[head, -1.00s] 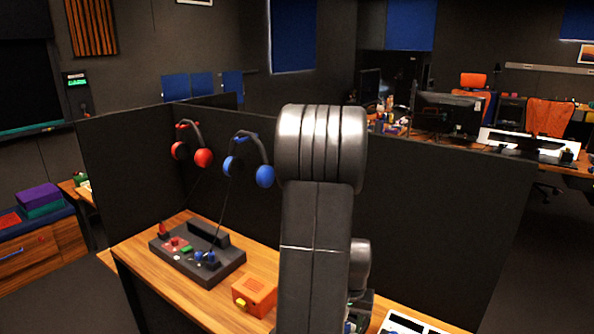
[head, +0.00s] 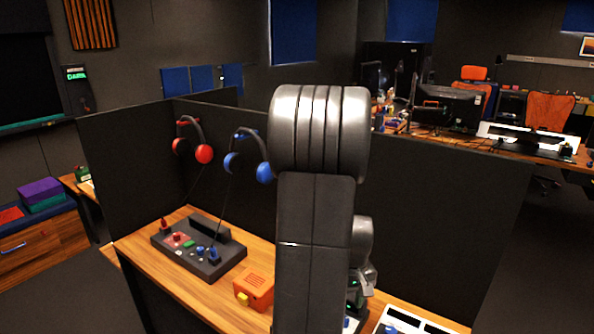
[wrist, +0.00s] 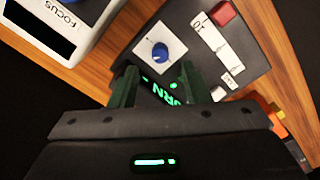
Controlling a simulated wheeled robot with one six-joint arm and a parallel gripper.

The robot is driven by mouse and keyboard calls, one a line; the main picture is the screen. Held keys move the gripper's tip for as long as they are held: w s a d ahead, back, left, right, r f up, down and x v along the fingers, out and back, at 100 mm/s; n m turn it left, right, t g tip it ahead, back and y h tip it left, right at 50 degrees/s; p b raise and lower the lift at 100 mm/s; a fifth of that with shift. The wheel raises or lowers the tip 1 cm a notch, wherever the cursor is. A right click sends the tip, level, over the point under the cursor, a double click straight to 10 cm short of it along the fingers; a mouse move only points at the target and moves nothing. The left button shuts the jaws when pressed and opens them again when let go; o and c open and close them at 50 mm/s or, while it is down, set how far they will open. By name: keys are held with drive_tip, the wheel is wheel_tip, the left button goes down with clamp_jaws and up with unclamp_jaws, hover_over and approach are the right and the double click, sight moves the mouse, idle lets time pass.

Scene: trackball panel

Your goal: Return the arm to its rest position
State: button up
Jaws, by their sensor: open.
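My arm (head: 313,240) stands raised in the middle of the head view, bent at a thick grey joint, and hides part of the desk. My gripper (wrist: 158,76) shows in the wrist view as two dark green fingers spread apart, with nothing held between them. Beyond the fingers is a dark panel (wrist: 250,48) with a blue knob (wrist: 160,52) on a white plate, white labels and a red button (wrist: 222,12). Green lit lettering, partly cut off, shows between the fingers. In the head view the gripper is mostly hidden behind the arm.
A dark console (head: 198,262) with small red and blue controls and an orange box (head: 255,287) stand on the wooden desk. Red headphones (head: 194,140) and blue headphones (head: 248,158) hang on the dark partition (head: 440,225). A white device marked FOCUS (wrist: 70,22) is at upper left in the wrist view.

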wheel_tip(320, 180, up, 8)
idle(0.4)
idle(0.3)
